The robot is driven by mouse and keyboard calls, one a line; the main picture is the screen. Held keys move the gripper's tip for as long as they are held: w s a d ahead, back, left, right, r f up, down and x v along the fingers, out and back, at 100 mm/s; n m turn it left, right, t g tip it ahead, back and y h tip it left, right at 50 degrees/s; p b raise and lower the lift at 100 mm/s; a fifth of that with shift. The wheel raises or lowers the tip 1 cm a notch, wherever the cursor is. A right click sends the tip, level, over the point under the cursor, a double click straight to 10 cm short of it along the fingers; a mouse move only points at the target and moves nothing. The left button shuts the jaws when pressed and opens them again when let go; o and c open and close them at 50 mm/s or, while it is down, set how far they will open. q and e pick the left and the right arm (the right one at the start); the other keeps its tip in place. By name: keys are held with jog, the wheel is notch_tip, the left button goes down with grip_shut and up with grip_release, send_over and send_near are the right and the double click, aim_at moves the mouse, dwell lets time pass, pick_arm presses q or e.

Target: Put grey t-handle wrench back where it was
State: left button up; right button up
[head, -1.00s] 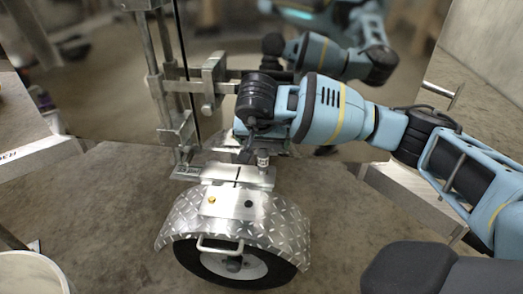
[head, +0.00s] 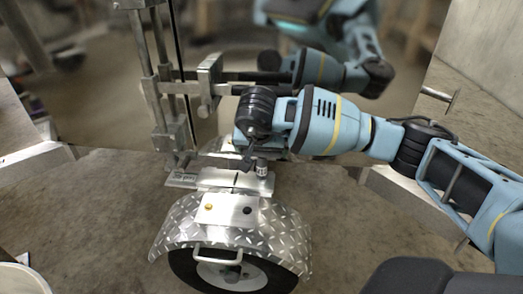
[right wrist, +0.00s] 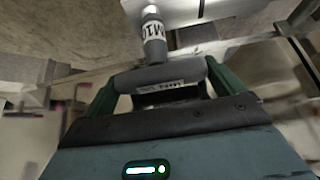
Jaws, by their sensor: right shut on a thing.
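The grey t-handle wrench (right wrist: 162,74) shows best in the right wrist view. Its crossbar with a small white label lies between my right gripper's fingers (right wrist: 160,90), which are shut on it. Its shaft carries a white band with dark lettering and points away from the gripper. In the head view my right gripper (head: 250,155) is above the trailer's wheel area, and the wrench's lower end (head: 262,168) hangs by the silver plate (head: 235,181). I cannot tell whether it touches the plate. My left gripper is not in view.
A diamond-plate fender (head: 275,232) covers the wheel (head: 232,273). Its flat top plate (head: 226,209) has a gold spot and a dark round spot. Upright metal posts (head: 160,85) stand left of my gripper. Bare floor (head: 100,220) lies left of the fender.

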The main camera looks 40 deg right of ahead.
jog(key=shift+f, duration=0.1)
jog(key=o, duration=1)
jog(key=shift+o, duration=0.2)
jog(key=shift+r, duration=0.35)
jog(key=p+v, duration=0.4)
jog(key=v, duration=0.7)
jog(key=shift+s+a+r+p, duration=0.15)
jog(key=shift+r+p, duration=0.1)
jog(key=shift+p, duration=0.05)
jog(key=shift+f, duration=0.1)
